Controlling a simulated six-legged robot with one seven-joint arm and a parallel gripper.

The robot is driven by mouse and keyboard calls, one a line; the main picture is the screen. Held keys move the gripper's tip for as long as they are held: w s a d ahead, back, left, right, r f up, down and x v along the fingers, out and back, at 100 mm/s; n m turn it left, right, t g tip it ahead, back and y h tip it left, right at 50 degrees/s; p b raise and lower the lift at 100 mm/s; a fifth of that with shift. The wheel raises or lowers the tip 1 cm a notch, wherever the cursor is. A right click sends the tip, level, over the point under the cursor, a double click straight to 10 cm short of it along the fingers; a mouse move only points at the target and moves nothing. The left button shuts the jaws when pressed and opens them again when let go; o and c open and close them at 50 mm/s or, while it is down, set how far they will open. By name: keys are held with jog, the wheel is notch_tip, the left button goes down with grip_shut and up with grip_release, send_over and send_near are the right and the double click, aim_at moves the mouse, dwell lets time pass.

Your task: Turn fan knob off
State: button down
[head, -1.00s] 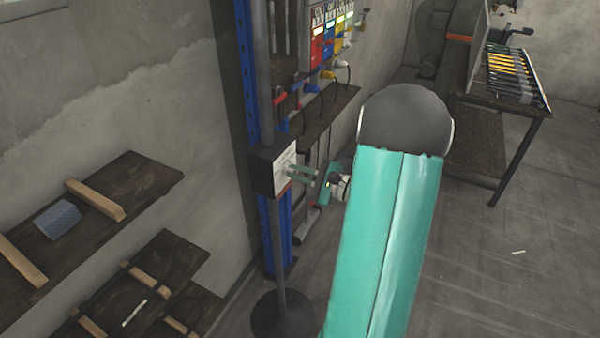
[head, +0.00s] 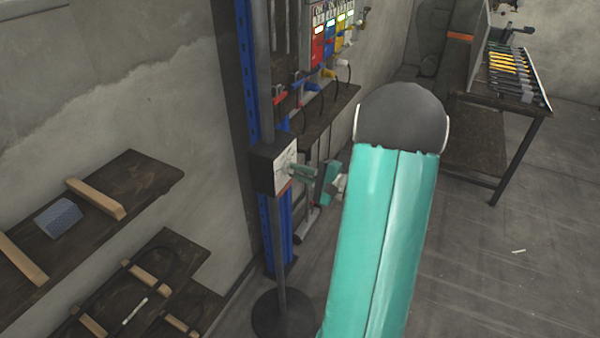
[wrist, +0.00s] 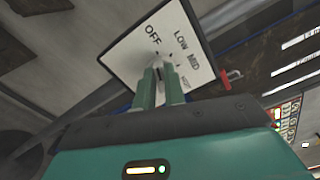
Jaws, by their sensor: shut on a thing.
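The fan control box (head: 266,170) is a dark box on a grey pole, with a white dial plate (head: 285,158) on its face. In the wrist view, the plate (wrist: 150,32) looks tilted and reads OFF, LOW and MID, with a partly covered mark below. The small light knob (wrist: 159,58) sits at its middle, mostly hidden by my fingers. My gripper (wrist: 159,72) is shut on the knob, its two green fingers reaching up to the plate. In the head view my gripper (head: 290,171) meets the plate from the right. I cannot tell exactly where the knob points.
The pole stands on a round dark base (head: 284,315), beside a blue upright (head: 279,240). A wall panel (head: 330,35) with coloured switches and a shelf is behind. Wooden shelves (head: 100,200) are at left, and a workbench (head: 512,95) at right. Open floor lies at right.

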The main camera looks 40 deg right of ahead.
jog(key=c, duration=1.5)
grip_release()
jog(key=shift+s, duration=0.1)
jog(key=v, duration=1.3)
jog(key=shift+s+d, duration=0.1)
jog(key=shift+s, duration=0.25)
jog(key=shift+r, duration=0.1)
